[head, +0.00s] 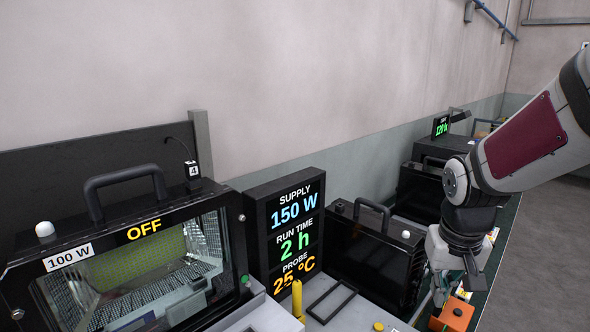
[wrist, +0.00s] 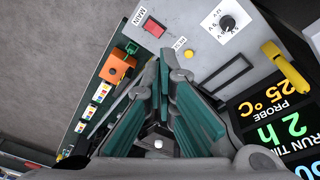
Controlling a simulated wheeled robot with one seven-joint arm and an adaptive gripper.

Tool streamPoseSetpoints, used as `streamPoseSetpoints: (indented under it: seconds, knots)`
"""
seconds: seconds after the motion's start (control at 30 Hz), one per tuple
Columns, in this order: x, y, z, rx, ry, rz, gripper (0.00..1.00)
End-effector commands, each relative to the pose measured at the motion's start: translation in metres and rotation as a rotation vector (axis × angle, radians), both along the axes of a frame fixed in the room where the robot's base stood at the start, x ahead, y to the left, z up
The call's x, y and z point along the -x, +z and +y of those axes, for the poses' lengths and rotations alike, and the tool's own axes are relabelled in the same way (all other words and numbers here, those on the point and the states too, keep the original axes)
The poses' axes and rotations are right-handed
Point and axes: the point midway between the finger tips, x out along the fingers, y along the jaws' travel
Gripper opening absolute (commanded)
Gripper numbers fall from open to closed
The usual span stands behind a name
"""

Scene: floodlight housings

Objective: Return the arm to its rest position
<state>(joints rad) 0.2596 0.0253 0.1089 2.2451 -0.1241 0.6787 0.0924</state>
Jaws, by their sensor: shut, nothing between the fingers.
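My gripper (head: 454,288) hangs at the lower right of the head view, pointing down from my arm, above the right part of the bench. In the wrist view my gripper (wrist: 160,62) shows two teal fingers whose tips meet, with nothing between them. The fingertips appear over a grey panel (wrist: 190,20) with a red switch (wrist: 155,27) marked MAIN, a yellow button and a black knob (wrist: 228,22). I cannot tell the exact height above it.
A floodlight housing (head: 150,270) marked 100 W and OFF stands at the left. The display (head: 287,225) reads 150 W, 2 h, 25 °C. A yellow handle (head: 297,298) rises nearby. An orange box (head: 456,312) sits near my gripper. Open floor (head: 545,260) lies at the right.

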Motion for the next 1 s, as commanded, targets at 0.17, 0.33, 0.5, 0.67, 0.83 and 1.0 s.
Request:
streamPoseSetpoints:
  seconds: [0.17, 0.33, 0.5, 0.67, 0.83, 1.0]
  knots:
    - [0.037, 0.049, 0.024, 0.012, 0.040, -0.081, 0.00]
    - [0.077, 0.081, 0.044, 0.006, 0.081, -0.153, 0.00]
    - [0.117, 0.102, 0.061, -0.014, 0.122, -0.224, 0.00]
    - [0.145, 0.110, 0.071, -0.037, 0.154, -0.270, 0.00]
    - [0.158, 0.112, 0.075, -0.048, 0.170, -0.291, 0.00]
    - [0.159, 0.112, 0.075, -0.049, 0.172, -0.291, 0.00]
